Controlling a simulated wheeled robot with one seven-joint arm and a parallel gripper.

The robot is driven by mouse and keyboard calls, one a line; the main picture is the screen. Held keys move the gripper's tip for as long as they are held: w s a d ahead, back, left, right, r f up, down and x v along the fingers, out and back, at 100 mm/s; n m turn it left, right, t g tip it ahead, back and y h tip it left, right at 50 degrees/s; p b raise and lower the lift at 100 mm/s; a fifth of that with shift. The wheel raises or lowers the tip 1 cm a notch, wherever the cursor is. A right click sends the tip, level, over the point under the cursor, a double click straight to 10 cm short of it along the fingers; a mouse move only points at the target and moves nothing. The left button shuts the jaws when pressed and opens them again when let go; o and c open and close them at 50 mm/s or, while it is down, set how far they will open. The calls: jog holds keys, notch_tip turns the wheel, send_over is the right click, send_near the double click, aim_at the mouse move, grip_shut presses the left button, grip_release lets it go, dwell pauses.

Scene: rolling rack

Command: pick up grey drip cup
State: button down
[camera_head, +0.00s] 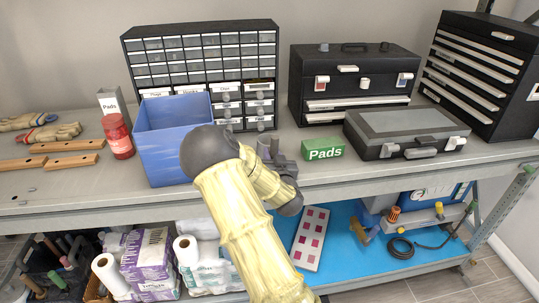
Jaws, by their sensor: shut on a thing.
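My gripper (276,158) is over the rack's top shelf, to the right of the blue bin and left of the green Pads box. It is shut on a small grey cup (264,146), of which only a part shows behind my arm and the gripper's dark fingers. I cannot tell whether the cup touches the shelf.
The blue bin (173,150) stands close left of my gripper, with a red jar (118,136) beyond it. The green Pads box (323,149) and a grey-lidded case (405,130) stand to the right. A drawer cabinet (203,60) and a black toolbox (352,77) stand behind.

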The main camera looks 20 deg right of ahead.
dwell(0.3)
jog(key=shift+r+b, duration=0.3)
jog(key=shift+r, duration=4.7)
